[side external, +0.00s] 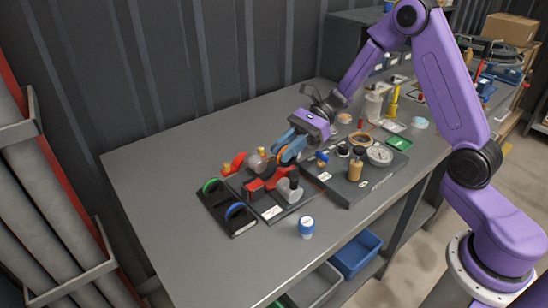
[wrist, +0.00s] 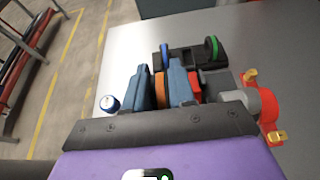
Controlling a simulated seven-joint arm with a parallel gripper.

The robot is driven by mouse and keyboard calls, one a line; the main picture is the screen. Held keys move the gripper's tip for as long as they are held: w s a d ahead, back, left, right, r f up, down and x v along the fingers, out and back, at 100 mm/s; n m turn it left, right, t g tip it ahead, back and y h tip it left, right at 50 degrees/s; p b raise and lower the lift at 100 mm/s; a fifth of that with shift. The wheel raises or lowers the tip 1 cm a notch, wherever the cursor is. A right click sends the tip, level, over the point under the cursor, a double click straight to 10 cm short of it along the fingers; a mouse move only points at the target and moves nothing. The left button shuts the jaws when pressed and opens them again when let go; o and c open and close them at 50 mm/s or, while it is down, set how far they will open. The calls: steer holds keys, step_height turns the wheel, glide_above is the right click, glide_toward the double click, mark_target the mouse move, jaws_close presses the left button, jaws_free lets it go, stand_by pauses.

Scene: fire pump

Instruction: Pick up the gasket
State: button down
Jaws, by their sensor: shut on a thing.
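An orange ring, which looks like the gasket (wrist: 159,88), is between the two blue fingers of my gripper (wrist: 161,90) in the wrist view. My gripper is shut on it, and the fingers hide part of it. In the side external view my gripper (side external: 288,149) is over the tray area, with an edge of the orange gasket (side external: 283,152) showing. How far the gasket is above the things below cannot be told.
A black rack (side external: 226,208) holds a green ring (side external: 211,185) and a blue ring (side external: 235,210). A red and grey pump part (side external: 270,185) is below my gripper. A blue-capped jar (side external: 306,228) stands in front. A dark tray (side external: 350,190) with several parts is right. The table's left is clear.

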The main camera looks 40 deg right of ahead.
steer(key=s+d+r, duration=0.2)
steer(key=s+r, duration=0.2)
steer(key=s, duration=0.5)
steer(key=w+d+r+m+t+h, duration=0.1)
steer(key=w+d+m+t+h, duration=0.1)
steer(key=w+m+t, duration=0.6)
steer(key=d+r+m+t+h, duration=0.1)
steer(key=d+m+t+h, duration=0.3)
steer(key=d+m+h, duration=0.2)
steer(key=shift+s+d+m+t+h, duration=0.3)
steer(key=shift+s+d+t+h, duration=0.15)
steer(key=shift+d+h, duration=0.35)
steer(key=shift+d+r, duration=0.1)
